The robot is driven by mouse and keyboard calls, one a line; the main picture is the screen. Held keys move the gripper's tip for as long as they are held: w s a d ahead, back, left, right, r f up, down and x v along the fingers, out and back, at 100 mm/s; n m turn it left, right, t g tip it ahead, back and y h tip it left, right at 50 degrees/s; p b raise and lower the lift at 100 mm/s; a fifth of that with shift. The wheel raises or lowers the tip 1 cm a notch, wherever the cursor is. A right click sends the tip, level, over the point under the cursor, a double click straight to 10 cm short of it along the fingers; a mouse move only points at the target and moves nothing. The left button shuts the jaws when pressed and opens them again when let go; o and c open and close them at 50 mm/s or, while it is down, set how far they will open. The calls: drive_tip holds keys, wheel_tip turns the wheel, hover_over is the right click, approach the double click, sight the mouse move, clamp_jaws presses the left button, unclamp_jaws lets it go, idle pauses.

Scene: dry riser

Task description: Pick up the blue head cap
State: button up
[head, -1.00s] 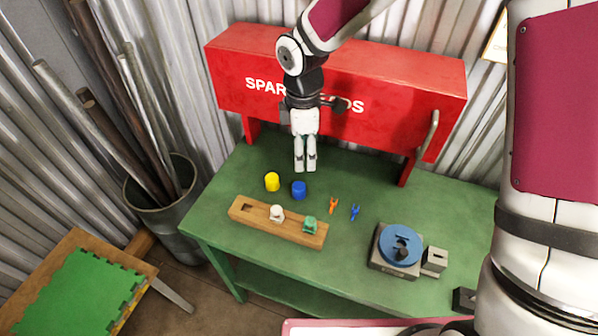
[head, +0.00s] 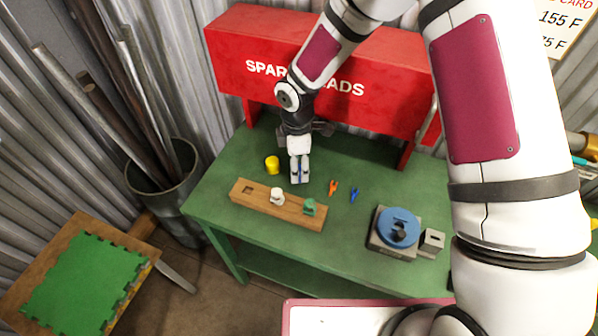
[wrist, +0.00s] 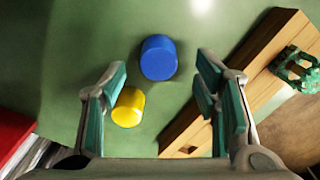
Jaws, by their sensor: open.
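The blue head cap (wrist: 159,57) is a short blue cylinder standing on the green bench top. In the wrist view it lies between the lines of my fingertips, touching neither. In the head view my gripper hides most or all of it. My gripper (head: 300,181) is open and empty, pointing down over the cap's place; its two fingers also show in the wrist view (wrist: 161,72). How high the fingertips are above the cap is hard to tell.
A yellow cap (head: 272,165) stands close by, near the left finger in the wrist view (wrist: 128,107). A wooden rack (head: 250,196) holds a white and a green piece. Orange (head: 333,187) and blue (head: 354,194) small forked pieces lie to the right. The red cabinet (head: 235,70) stands behind.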

drive_tip(key=shift+w+a+f, duration=0.1)
drive_tip(key=shift+f, duration=1.45)
drive_tip(key=c, duration=0.8)
drive_tip(key=shift+r, duration=0.15)
